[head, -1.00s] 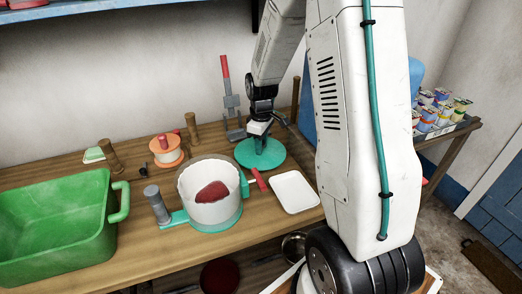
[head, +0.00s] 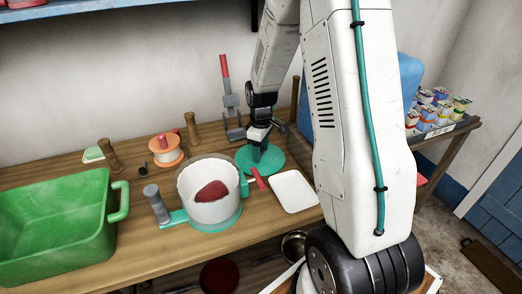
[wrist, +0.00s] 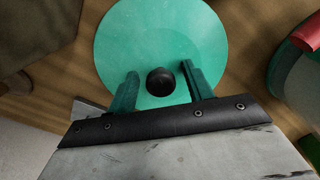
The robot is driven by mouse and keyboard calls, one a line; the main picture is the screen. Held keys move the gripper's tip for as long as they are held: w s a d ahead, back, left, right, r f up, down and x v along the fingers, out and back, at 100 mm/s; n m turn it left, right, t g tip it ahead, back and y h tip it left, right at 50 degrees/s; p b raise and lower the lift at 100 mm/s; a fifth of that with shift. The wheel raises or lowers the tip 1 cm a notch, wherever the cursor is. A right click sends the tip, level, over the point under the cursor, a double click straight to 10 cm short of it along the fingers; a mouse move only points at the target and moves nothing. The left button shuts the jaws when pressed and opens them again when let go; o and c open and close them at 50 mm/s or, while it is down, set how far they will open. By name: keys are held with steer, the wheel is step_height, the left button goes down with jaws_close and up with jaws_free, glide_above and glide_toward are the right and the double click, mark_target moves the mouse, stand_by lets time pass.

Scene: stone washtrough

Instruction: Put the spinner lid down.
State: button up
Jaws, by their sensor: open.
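The spinner lid (head: 272,163) is a flat teal disc lying on the wooden bench, behind the white tray and right of the spinner. My gripper (head: 259,148) is over the lid. Its teal fingers (wrist: 160,88) stand apart on either side of the knob, with a gap on both sides. The spinner (head: 212,195) is a clear-white bowl on a teal base with a dark red thing inside and a red-handled crank at its right.
A white tray (head: 293,191) lies close in front of the lid. A green basin (head: 55,230) fills the bench's left. An upright tool with a red handle (head: 229,98) stands behind, and an orange spool (head: 166,150) sits back left.

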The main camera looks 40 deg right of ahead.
step_height(320, 180, up, 12)
steer(key=f, duration=0.1)
steer(key=s+a+r+m, duration=0.1)
steer(key=s+a+r, duration=0.45)
steer(key=r, duration=0.25)
steer(key=s+a+r+m, duration=0.1)
steer(key=s+a+r, duration=0.1)
steer(key=s, duration=0.5)
steer(key=s+a+r+m, duration=0.1)
steer(key=s+a+m, duration=0.1)
steer(key=s+a, duration=0.3)
steer(key=s+a+r+m+t, duration=0.1)
steer(key=s+a, duration=0.3)
steer(key=s, duration=0.6)
steer(key=shift+a+r+m, duration=0.15)
steer(key=shift+r+m, duration=0.25)
steer(key=shift+r, duration=0.45)
